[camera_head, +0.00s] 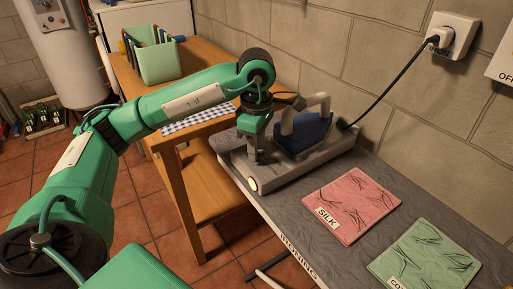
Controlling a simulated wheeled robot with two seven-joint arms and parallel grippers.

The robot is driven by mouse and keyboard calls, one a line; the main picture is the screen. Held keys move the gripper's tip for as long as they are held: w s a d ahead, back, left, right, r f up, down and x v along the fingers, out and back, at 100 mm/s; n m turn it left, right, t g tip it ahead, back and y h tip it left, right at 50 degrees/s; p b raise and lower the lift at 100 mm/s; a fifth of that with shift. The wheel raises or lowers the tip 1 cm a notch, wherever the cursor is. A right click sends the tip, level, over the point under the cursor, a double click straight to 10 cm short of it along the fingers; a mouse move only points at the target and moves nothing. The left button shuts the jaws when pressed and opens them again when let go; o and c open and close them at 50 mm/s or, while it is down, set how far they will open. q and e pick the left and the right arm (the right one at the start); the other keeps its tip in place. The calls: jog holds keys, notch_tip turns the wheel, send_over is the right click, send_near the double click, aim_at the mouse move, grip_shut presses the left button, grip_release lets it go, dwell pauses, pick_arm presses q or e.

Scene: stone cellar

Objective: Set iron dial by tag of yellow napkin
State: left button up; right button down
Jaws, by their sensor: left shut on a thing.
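A dark blue iron with a grey handle (316,130) rests on a grey stand (306,169) on the ironing board. My left gripper (255,156) points down over the left part of the stand, beside the iron. It is shut on what seems to be the dial, which its fingers hide, so the setting cannot be read. A pink napkin (358,204) with a tag reading SILK and a green napkin (424,262) with a partly cut-off tag lie on the board. No yellow napkin shows. My right gripper is out of view.
A round light (252,184) glows on the stand's front end. A black cord runs from the iron to a wall socket (444,38). A wooden table (199,63) behind my left arm bears a green bin (158,62) and a blue checked cloth (200,118).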

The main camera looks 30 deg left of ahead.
pick_arm(q)
jog(key=shift+r, duration=0.1)
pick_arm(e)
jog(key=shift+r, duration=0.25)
pick_arm(q)
jog(key=o, duration=1)
jog(key=shift+r, duration=0.5)
notch_tip(320, 180, up, 5)
jog(key=shift+w+f+p, duration=0.1)
jog(key=shift+f+p, duration=0.1)
jog(key=shift+p, duration=0.15)
notch_tip(320, 180, up, 8)
jog(key=p, duration=0.2)
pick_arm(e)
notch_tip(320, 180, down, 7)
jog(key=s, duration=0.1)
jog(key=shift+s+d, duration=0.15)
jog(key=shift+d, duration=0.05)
